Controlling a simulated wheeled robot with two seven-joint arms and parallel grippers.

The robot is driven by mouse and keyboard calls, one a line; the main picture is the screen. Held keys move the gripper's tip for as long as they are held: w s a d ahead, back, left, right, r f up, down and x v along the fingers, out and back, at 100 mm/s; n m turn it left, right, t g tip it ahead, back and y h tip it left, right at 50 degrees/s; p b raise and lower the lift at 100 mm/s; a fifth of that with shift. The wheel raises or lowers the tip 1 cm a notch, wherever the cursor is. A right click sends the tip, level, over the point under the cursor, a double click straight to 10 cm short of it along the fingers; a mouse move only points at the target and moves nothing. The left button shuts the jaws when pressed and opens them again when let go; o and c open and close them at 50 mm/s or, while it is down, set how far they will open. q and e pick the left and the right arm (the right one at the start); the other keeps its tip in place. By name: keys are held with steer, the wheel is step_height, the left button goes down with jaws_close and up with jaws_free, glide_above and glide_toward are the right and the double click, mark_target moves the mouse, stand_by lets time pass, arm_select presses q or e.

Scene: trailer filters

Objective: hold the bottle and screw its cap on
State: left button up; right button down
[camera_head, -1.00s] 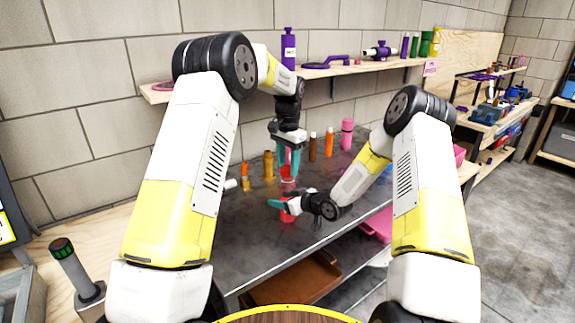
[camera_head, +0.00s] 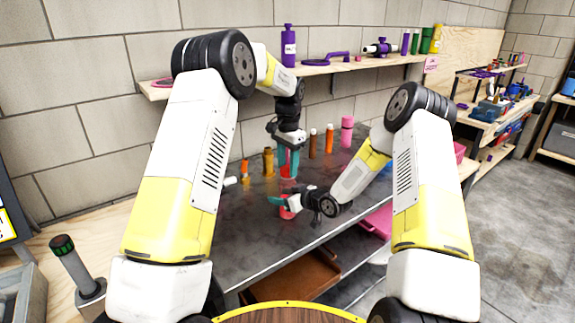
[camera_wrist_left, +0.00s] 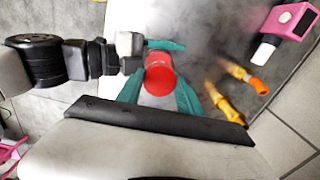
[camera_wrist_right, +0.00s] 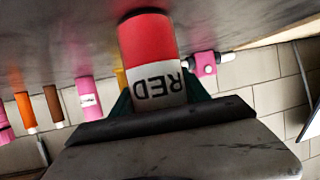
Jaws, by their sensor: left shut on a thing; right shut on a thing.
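The red bottle (camera_wrist_right: 150,50) has a white label reading RED in the right wrist view. My right gripper (camera_head: 283,203) is shut around its side, low over the table; red shows between the fingers. My left gripper (camera_head: 288,168) points down from above, close over the bottle, with teal fingers. It is shut on a red round piece, the cap (camera_wrist_left: 158,78), in the left wrist view. The fingers hide much of the cap and the bottle's neck, so I cannot tell whether the two touch.
The dark table (camera_head: 250,240) holds yellow bottles (camera_head: 268,162), a brown bottle (camera_head: 312,145), an orange bottle (camera_head: 329,140) and a pink bottle (camera_head: 346,133) behind my grippers. A wall shelf (camera_head: 350,68) carries a purple bottle (camera_head: 288,47). The table's front left is clear.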

arm_select(q)
steer(key=m, duration=0.9)
steer(key=shift+a, duration=0.1)
steer(key=m, duration=0.7)
steer(key=shift+w+m, duration=0.1)
steer(key=shift+m, duration=0.2)
steer(key=m, duration=0.7)
steer(key=shift+f+h, duration=0.1)
steer(key=shift+h, duration=0.2)
steer(key=m, duration=0.4)
steer(key=shift+m, duration=0.3)
steer(key=m, duration=0.3)
steer(key=shift+w, duration=0.1)
steer(key=o, duration=1.3)
